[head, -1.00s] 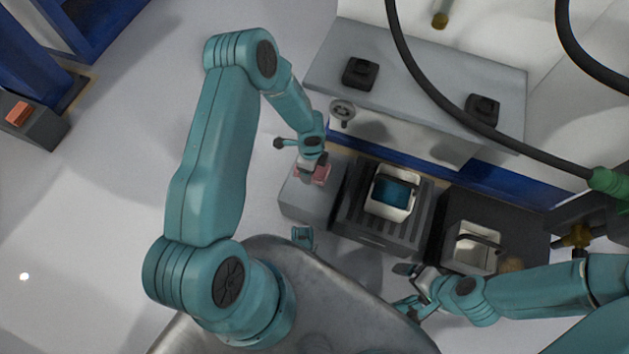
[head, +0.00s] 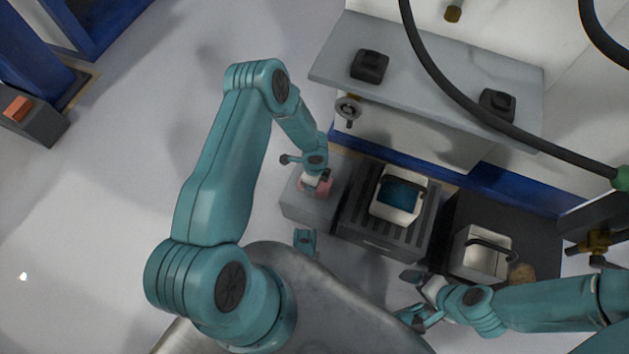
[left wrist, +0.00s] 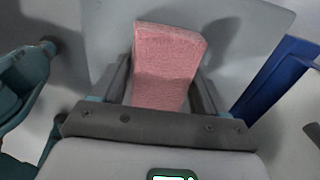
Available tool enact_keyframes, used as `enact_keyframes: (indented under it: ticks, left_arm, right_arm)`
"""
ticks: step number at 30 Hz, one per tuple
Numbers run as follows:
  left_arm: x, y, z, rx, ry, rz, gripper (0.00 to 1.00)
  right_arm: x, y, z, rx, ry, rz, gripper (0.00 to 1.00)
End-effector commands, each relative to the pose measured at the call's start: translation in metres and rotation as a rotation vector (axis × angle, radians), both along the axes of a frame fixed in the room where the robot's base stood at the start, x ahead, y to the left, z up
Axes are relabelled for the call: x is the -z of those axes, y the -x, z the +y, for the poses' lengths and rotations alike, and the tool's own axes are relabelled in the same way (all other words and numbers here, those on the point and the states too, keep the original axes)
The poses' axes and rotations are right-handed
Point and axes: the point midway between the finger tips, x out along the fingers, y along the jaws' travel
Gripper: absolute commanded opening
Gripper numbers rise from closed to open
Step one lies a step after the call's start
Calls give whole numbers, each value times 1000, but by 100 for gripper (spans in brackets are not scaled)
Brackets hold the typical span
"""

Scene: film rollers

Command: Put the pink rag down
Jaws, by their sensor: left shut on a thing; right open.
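The pink rag (left wrist: 168,62) is a block-shaped, rough pink piece between the fingers of my left gripper (left wrist: 160,88) in the left wrist view. In the head view the rag (head: 316,188) shows just below my left gripper (head: 318,176), over the grey block (head: 305,211). My left gripper is shut on the rag. I cannot tell whether the rag touches the block's top. My right gripper (head: 418,297) is open and empty, in front of the right-hand container.
A white container with blue liquid (head: 398,207) stands on a ribbed dark stand (head: 365,236). A grey shelf (head: 430,85) is behind. A black hose (head: 450,100) hangs across.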

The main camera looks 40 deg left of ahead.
Motion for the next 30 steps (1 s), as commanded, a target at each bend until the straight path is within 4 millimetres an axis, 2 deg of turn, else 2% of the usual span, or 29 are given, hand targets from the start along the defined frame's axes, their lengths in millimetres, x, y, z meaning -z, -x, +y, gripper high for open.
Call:
enact_keyframes:
  ticks: [1, 2, 4, 14, 24, 28, 30]
  left_arm:
    - [3, 0, 0, 0, 0, 0, 44]
    - [3, 0, 0, 0, 0, 0, 76]
    - [2, 0, 0, 0, 0, 0, 98]
    - [-2, 0, 0, 0, 0, 0, 98]
    - [-61, 0, 0, 1, 0, -1, 98]
    - [-74, 0, -1, -3, 1, 1, 98]
    - [-78, 5, -8, -31, 24, 9, 98]
  right_arm:
    - [3, -1, 0, 1, 1, -3, 94]
    - [3, -1, 0, 1, 1, -4, 94]
    - [2, -1, 0, 1, 1, -4, 94]
    - [-2, 0, 0, 0, 0, -1, 94]
    - [-26, 5, 5, -19, -4, 10, 94]
    - [-30, 7, 6, -24, -5, 13, 94]
    - [-31, 7, 6, -25, -5, 14, 94]
